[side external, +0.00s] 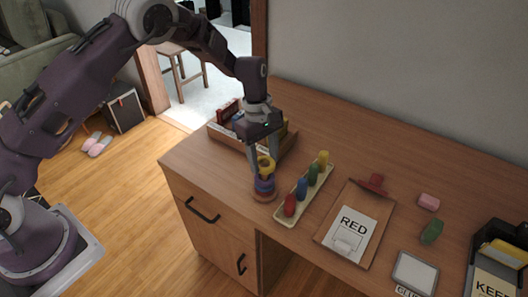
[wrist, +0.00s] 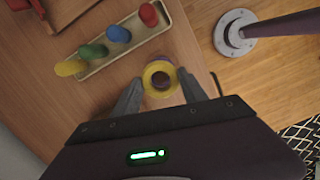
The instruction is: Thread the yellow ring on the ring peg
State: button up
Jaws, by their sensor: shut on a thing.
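The yellow ring (side external: 266,160) is held between the two fingers of my gripper (side external: 266,166), at the top of the ring peg. The ring peg has a round brown base (side external: 263,197) on the desk near its front edge. A blue-purple ring or stack (side external: 264,184) sits on the peg below the yellow ring. In the wrist view the yellow ring (wrist: 147,79) lies between the fingertips, with something dark inside its hole. I cannot tell whether the peg tip is inside the ring.
A tray (side external: 279,217) with red, blue, green and yellow pegs stands close to the right. Behind is a wooden box (side external: 228,138) of items. Further right are a clipboard (side external: 331,248), a pink block (side external: 429,202) and a green block (side external: 432,232). The desk behind the peg tray is clear.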

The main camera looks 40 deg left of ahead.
jog(key=shift+f, duration=1.55)
jog(key=o, duration=1.4)
jog(key=shift+r, duration=0.1)
jog(key=r, duration=0.4)
jog(key=a+r, duration=0.1)
jog(key=r, duration=0.1)
jog(key=shift+w+r, duration=0.1)
jog(key=shift+r, duration=0.3)
